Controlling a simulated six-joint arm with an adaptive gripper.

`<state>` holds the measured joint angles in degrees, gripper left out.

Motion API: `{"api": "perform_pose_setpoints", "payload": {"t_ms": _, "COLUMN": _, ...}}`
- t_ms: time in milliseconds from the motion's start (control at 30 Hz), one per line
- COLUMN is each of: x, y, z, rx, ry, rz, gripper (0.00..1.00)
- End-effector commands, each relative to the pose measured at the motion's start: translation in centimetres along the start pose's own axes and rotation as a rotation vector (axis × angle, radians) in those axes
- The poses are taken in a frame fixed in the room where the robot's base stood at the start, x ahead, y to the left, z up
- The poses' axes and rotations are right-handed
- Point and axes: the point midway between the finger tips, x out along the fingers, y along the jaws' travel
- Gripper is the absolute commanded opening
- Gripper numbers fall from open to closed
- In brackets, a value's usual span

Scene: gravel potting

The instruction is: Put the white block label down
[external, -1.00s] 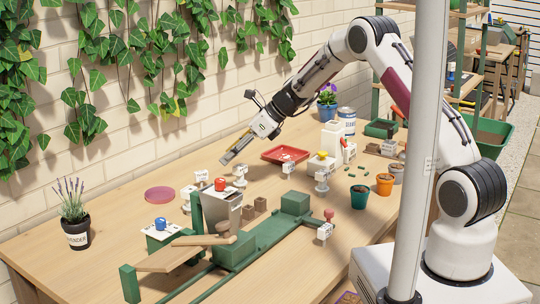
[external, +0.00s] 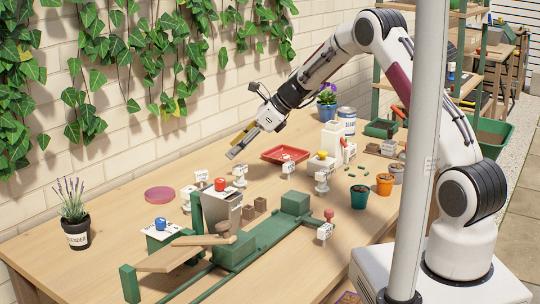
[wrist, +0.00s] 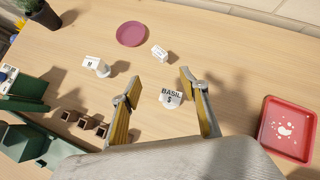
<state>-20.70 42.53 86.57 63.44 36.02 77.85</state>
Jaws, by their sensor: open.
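A small white block label (wrist: 159,53) rests on the tabletop close to the pink saucer (wrist: 131,34) in the wrist view. In the external view the white block (external: 201,176) is right of the saucer (external: 165,194). My gripper (external: 238,149) is open and empty, raised above the table. In the wrist view its two fingers (wrist: 157,90) are apart, with a white "BASIL $" label (wrist: 171,98) seen between them on the table below. The block lies beyond the fingertips, apart from them. Its writing is too small to read.
A label marked M (wrist: 102,69) stands left of the block. A red tray (wrist: 289,130) is at the right. The green bench fixture (external: 236,251), brown small pots (wrist: 85,123) and lavender pot (external: 76,230) stand around. Bare wood surrounds the block.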

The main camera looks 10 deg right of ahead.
Motion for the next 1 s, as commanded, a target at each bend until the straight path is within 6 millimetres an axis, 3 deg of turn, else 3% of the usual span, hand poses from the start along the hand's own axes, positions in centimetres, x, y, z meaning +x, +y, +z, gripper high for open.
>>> {"api": "perform_pose_setpoints", "payload": {"t_ms": 500, "x": -13.2, "y": 1.9, "z": 0.3, "rx": -0.444, "ry": 0.078, "rz": -0.029, "gripper": 0.44}}
{"api": "perform_pose_setpoints", "payload": {"t_ms": 1000, "x": -24.8, "y": 6.2, "z": -2.4, "rx": -0.872, "ry": 0.206, "rz": -0.029, "gripper": 0.44}}
